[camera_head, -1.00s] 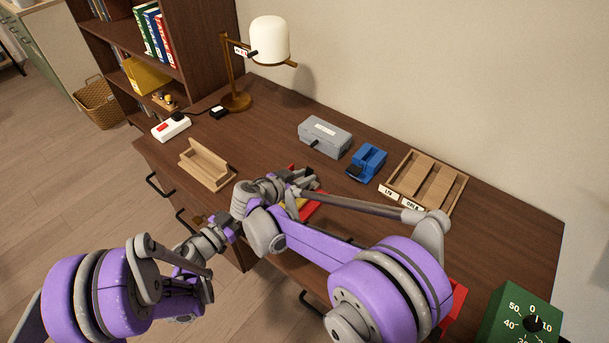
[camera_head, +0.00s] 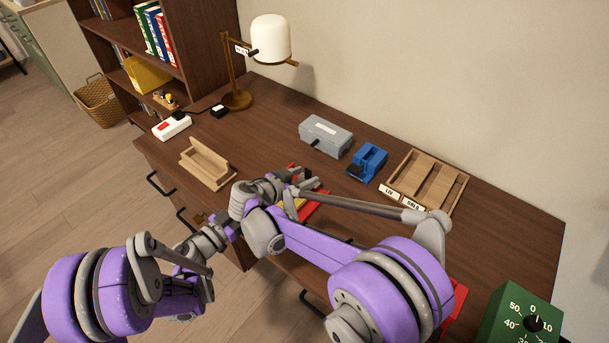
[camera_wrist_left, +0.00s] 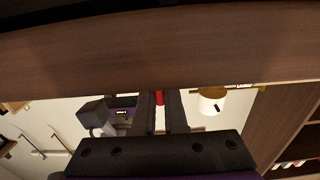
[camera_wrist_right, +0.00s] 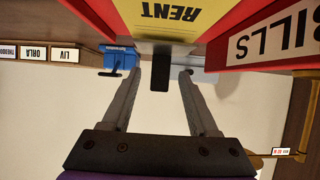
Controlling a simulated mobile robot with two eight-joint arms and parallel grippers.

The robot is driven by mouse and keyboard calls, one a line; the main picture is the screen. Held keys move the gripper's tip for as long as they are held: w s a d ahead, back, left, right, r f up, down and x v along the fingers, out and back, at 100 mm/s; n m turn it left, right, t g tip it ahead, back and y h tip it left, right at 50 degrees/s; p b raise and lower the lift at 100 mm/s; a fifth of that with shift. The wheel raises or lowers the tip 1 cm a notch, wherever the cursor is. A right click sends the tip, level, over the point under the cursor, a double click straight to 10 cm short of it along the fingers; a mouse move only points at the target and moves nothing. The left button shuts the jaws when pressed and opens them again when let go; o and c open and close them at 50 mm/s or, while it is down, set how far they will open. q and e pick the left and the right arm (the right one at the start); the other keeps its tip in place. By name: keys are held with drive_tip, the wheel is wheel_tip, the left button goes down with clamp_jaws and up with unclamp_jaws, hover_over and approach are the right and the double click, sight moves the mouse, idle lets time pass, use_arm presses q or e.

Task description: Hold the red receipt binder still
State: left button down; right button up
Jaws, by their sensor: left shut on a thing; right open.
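The red receipt binder (camera_head: 312,211) lies on the desk, largely hidden behind my right arm in the head view. The right wrist view shows the red binder (camera_wrist_right: 216,52) close up, with a yellow RENT sheet (camera_wrist_right: 170,14) and a white BILLS label (camera_wrist_right: 275,36). My right gripper (camera_wrist_right: 160,75) is open, with a dark tab (camera_wrist_right: 160,78) between its fingertips. It also shows over the binder in the head view (camera_head: 305,180). In the left wrist view, my left gripper (camera_wrist_left: 160,95) is shut on a small red part at the desk edge; this looks like the binder.
Behind the binder stand a grey box (camera_head: 325,135), a blue device (camera_head: 367,163) and a labelled wooden tray (camera_head: 462,184). A wooden holder (camera_head: 207,170), a lamp (camera_head: 270,40) and a red-and-white switch box (camera_head: 171,127) are left. A green dial box (camera_head: 510,318) is front right.

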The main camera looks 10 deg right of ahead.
drive_tip(key=v, duration=1.1)
drive_tip(key=shift+a+r, duration=0.1)
use_arm(q)
drive_tip(key=c, duration=0.9)
unclamp_jaws()
